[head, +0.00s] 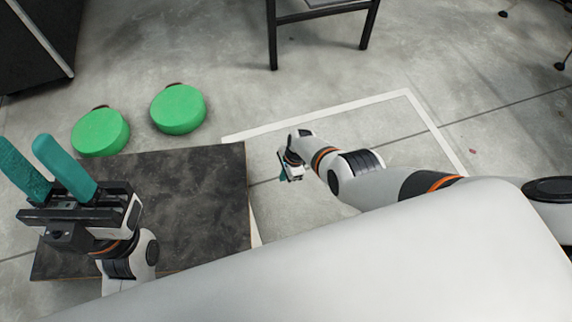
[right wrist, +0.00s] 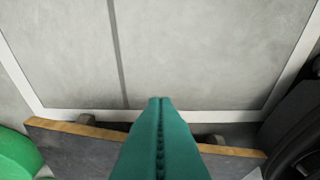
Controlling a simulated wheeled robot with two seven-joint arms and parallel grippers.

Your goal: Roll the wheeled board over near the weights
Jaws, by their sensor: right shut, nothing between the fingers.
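The wheeled board (head: 195,190), a dark flat slab with a wooden edge, lies on the floor at the lower left of the head view. In the right wrist view the board (right wrist: 75,143) runs along the bottom, with wheels under its edge. Two green round weights (head: 100,132) (head: 178,109) rest on the floor just beyond its far edge. My right gripper (head: 283,177) is shut and empty, beside the board's right edge; its teal fingers (right wrist: 160,102) meet in the wrist view. My left gripper (head: 24,142) has its teal fingers apart and empty, above the board's left part.
A white taped outline (head: 325,115) marks the floor right of the board, and the floor inside it looks clear. A dark-legged piece of furniture (head: 320,12) stands at the top. A dark cabinet (head: 30,50) stands at the upper left.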

